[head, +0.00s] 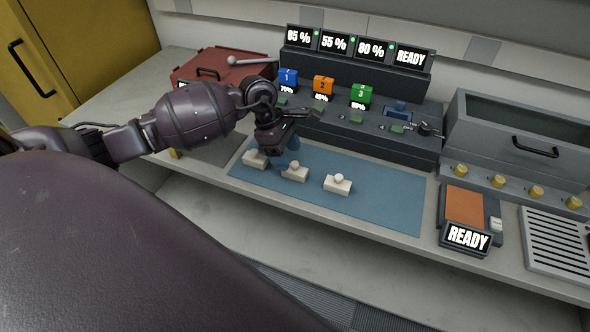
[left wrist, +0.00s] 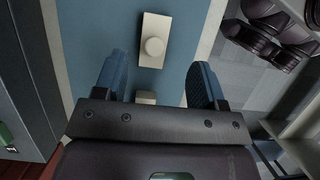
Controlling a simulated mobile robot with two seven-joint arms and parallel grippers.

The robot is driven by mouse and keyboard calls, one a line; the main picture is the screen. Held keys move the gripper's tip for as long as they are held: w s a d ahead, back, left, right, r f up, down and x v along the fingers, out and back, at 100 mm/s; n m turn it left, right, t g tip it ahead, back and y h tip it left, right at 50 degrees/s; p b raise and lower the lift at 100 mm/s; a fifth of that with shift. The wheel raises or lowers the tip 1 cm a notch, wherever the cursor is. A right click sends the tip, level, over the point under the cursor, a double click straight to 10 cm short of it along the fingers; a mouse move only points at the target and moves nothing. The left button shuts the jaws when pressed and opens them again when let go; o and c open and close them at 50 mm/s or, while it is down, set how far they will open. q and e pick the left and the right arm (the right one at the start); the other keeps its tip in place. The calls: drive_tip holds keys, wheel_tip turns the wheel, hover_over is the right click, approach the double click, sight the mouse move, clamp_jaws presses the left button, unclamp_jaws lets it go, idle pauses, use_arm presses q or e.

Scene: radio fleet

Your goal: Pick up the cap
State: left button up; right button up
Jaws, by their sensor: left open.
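Three pale caps, each a small block with a round knob, lie in a row on a blue mat (head: 390,205): a left cap (head: 255,160), a middle cap (head: 294,174) and a right cap (head: 338,185). My left gripper (head: 286,157) is open, pointing down by the left and middle caps. In the left wrist view, the gripper (left wrist: 160,78) has its blue fingers apart with nothing held. One cap (left wrist: 153,42) lies ahead of the fingers; another (left wrist: 146,97) shows between them, partly hidden by the gripper body. My right gripper is not in view.
Behind the mat stands a dark charging dock (head: 400,145) with blue, orange and green numbered units. A red toolbox (head: 215,64) is at the back left. A grey bin (head: 520,120) and an orange-topped pad (head: 464,206) are at right. The mat's right part is clear.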

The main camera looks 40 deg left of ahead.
sight(294, 167)
use_arm(q)
drive_tip(key=shift+w+d+f, duration=0.1)
drive_tip(key=shift+d+f, duration=0.05)
drive_tip(key=shift+f, duration=0.25)
drive_tip(key=x, duration=0.4)
drive_tip(key=shift+w+a+f, duration=0.2)
drive_tip(key=shift+w+a, duration=0.05)
drive_tip(key=shift+d+f, duration=0.1)
drive_tip(key=shift+f, duration=0.15)
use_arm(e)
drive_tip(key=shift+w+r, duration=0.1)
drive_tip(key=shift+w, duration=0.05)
use_arm(q)
drive_tip(key=shift+c, duration=0.8)
drive_tip(key=c, duration=0.7)
drive_tip(key=shift+c, duration=0.6)
